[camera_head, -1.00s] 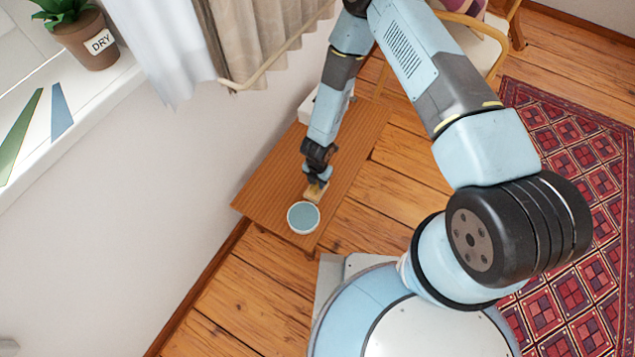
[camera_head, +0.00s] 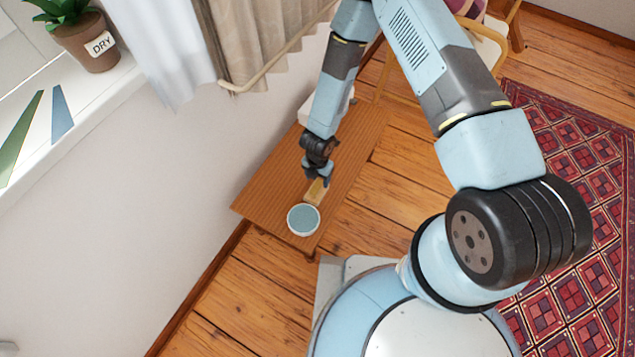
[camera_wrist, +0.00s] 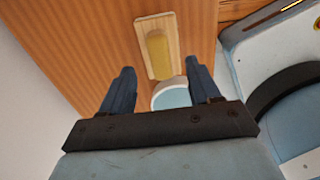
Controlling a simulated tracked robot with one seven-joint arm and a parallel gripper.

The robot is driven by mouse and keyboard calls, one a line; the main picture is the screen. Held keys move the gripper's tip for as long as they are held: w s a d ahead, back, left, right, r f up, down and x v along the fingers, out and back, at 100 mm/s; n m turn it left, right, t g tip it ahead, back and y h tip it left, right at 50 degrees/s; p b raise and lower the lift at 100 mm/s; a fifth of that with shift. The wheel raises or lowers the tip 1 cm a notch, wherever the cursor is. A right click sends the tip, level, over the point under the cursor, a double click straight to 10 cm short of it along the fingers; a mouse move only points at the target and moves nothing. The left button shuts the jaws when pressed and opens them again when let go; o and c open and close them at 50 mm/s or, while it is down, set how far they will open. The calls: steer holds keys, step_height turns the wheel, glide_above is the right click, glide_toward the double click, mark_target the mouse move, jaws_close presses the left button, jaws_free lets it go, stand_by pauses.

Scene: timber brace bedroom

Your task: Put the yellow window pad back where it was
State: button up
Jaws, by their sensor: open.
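The yellow window pad (camera_wrist: 158,54) lies in the middle of a pale wooden board (camera_wrist: 144,32) on the wooden bench. In the head view the pale board (camera_head: 316,192) shows just below my gripper (camera_head: 319,176), beside a round white bowl with a blue-grey inside (camera_head: 303,219). In the wrist view my gripper (camera_wrist: 158,80) has its two dark blue fingers wide apart, with nothing between them touching the pad. The pad lies ahead of the fingertips, apart from them. The bowl (camera_wrist: 171,94) is partly hidden by my gripper there.
The wooden bench (camera_head: 350,150) stands along the white wall, with a white object (camera_head: 309,106) at its far end. A curtain (camera_head: 255,40) hangs above. A potted plant (camera_head: 88,40) labelled DRY stands on the windowsill. A red patterned rug (camera_head: 590,190) lies at right.

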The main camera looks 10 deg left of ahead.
mark_target(317, 185)
step_height(317, 185, up, 6)
steer(key=shift+r, duration=0.25)
steer(key=w+d+r+m+t+h, duration=0.1)
steer(key=w+d+r+m, duration=0.4)
steer(key=r, duration=0.7)
steer(key=w+d+r+m+t+h, duration=0.2)
steer(key=w+d+r+m, duration=0.4)
steer(key=r, duration=0.6)
steer(key=w+d+r+m+t+h, duration=0.15)
steer(key=w+d+r, duration=0.25)
steer(key=d+r, duration=0.5)
steer(key=s+d+r+m, duration=0.3)
steer(key=r+m, duration=0.1)
steer(key=r, duration=0.3)
steer(key=s+d+r+m, duration=0.3)
steer(key=r, duration=0.3)
steer(key=s+d+r+m, duration=0.3)
steer(key=r+m, duration=0.1)
steer(key=r, duration=0.3)
steer(key=s+d+r+m+t+y, duration=0.1)
steer(key=s+r+m+y, duration=0.3)
steer(key=s, duration=1.3)
step_height(317, 185, up, 6)
steer(key=m, duration=0.4)
steer(key=shift+d, duration=0.15)
